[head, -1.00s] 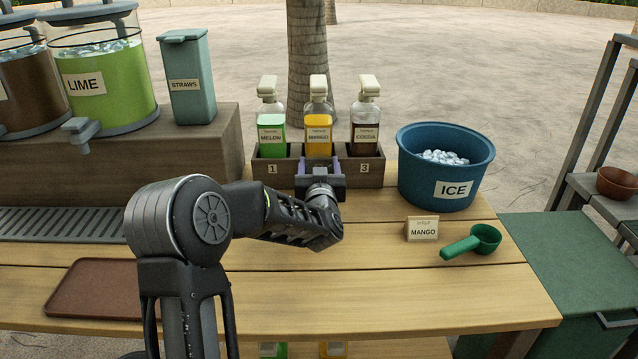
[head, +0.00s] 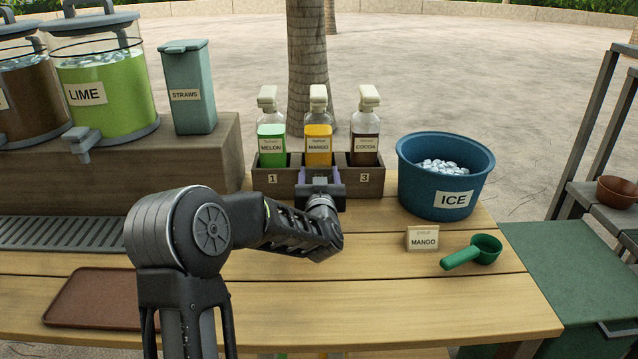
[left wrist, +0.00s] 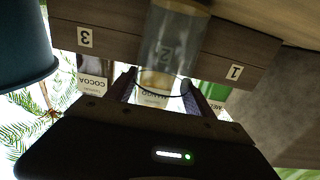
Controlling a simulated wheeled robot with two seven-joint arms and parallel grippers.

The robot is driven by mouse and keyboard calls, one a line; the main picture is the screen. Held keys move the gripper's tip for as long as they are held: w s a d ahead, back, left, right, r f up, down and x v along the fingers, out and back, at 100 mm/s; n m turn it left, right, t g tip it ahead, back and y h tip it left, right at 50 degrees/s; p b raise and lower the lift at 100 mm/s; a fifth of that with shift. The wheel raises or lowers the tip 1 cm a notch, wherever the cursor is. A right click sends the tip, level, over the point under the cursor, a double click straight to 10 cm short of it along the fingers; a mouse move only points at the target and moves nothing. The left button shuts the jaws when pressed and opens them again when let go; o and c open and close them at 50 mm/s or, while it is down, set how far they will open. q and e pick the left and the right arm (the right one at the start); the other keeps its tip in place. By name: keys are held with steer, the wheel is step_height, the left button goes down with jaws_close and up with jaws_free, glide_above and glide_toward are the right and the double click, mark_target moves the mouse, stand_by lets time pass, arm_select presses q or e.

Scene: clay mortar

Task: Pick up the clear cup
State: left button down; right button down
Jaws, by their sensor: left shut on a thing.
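The clear cup (left wrist: 172,48) shows in the left wrist view as a see-through cylinder between my fingers, with the rack's number 2 visible through it. My left gripper (head: 320,178) is shut on the cup in front of the middle of the bottle rack; it also shows in the left wrist view (left wrist: 162,88), with a finger on each side of the cup. In the head view the cup is hard to make out behind the gripper. I cannot tell whether its base touches the table. My right gripper is not in view.
The wooden rack (head: 365,180) stands close behind the gripper with melon (head: 271,145), mango (head: 318,145) and cocoa (head: 365,145) bottles. The ice tub (head: 420,190), mango sign (head: 422,239) and green scoop (head: 485,250) are to the right. A brown tray (head: 95,308) lies front left.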

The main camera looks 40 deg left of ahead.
arm_select(q)
steer(key=shift+r, duration=0.15)
steer(key=shift+s+d+r, duration=0.1)
steer(key=shift+s+r, duration=0.05)
steer(key=shift+r, duration=0.35)
step_height(320, 180, up, 6)
steer(key=p, duration=0.2)
steer(key=v, duration=1.9)
steer(key=shift+s+d+f, duration=0.15)
steer(key=shift+s+d, duration=0.1)
